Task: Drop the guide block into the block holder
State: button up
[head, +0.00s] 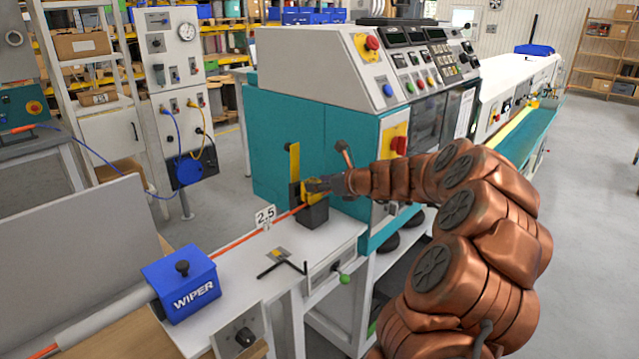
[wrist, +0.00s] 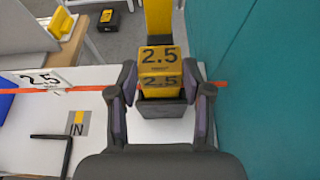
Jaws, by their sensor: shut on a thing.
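The yellow guide block (wrist: 160,55), marked 2.5 on two faces, is between the fingers of my gripper (wrist: 163,101). My gripper (head: 318,186) is shut on it at the table beside the teal machine. The dark block holder (head: 314,217) stands on the white table under the block; its rim also shows in the wrist view (wrist: 160,107). The block is upright and in line with the holder. I cannot tell whether its lower end is inside the holder or just above it. In the head view the gripper partly hides the block (head: 311,198).
An orange cable (head: 235,238) runs along the table to the holder. A tall yellow plate (head: 294,162) stands just behind it. A white 2.5 sign (head: 265,217), a black hex key (head: 282,268) and a blue wiper box (head: 181,285) are nearby. The teal machine (wrist: 255,90) is close on the right.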

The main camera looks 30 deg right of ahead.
jog(key=shift+f+b, duration=0.6)
jog(key=shift+f, duration=0.7)
jog(key=o, duration=1.3)
jog(key=shift+s, duration=0.1)
jog(key=shift+v, duration=6)
jog(key=shift+a, duration=0.1)
